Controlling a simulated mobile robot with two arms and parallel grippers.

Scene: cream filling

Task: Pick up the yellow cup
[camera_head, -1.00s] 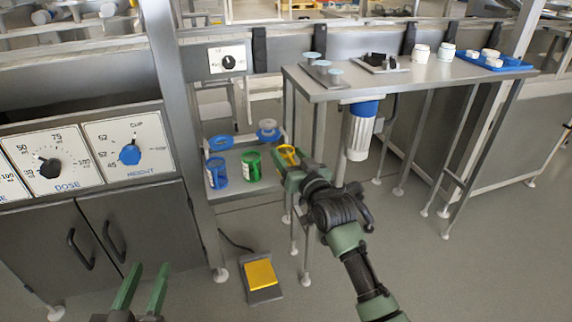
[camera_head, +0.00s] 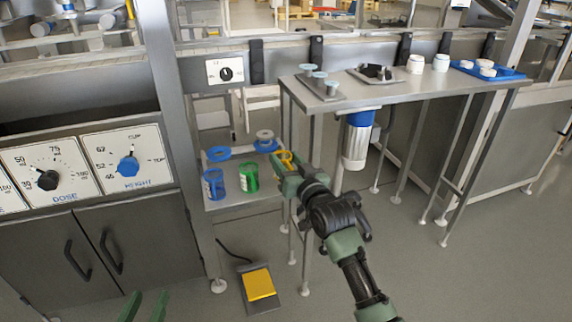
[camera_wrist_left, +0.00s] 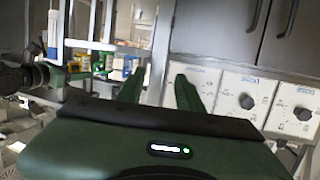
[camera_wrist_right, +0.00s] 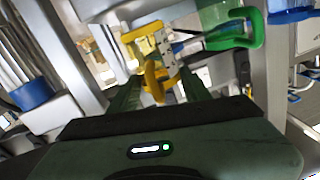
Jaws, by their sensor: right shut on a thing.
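The yellow cup (camera_head: 286,160) is at the right end of the small low shelf in the head view. My right gripper (camera_head: 287,173) is shut on it. In the right wrist view the yellow cup (camera_wrist_right: 154,82) sits between the two fingers, its handle toward me. The fingers partly hide it in the head view, so I cannot tell its exact clearance from the shelf. My left gripper (camera_head: 145,307) is at the bottom left of the head view, far from the cup. Its fingers stand apart and empty in the left wrist view (camera_wrist_left: 158,92).
A green cup (camera_head: 249,177) and a blue cup (camera_head: 213,184) stand left of the yellow cup on the shelf (camera_head: 232,205). A steel table (camera_head: 425,77) with jars and a blue tray (camera_head: 508,74) is at right. A yellow pedal (camera_head: 258,284) lies on the floor.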

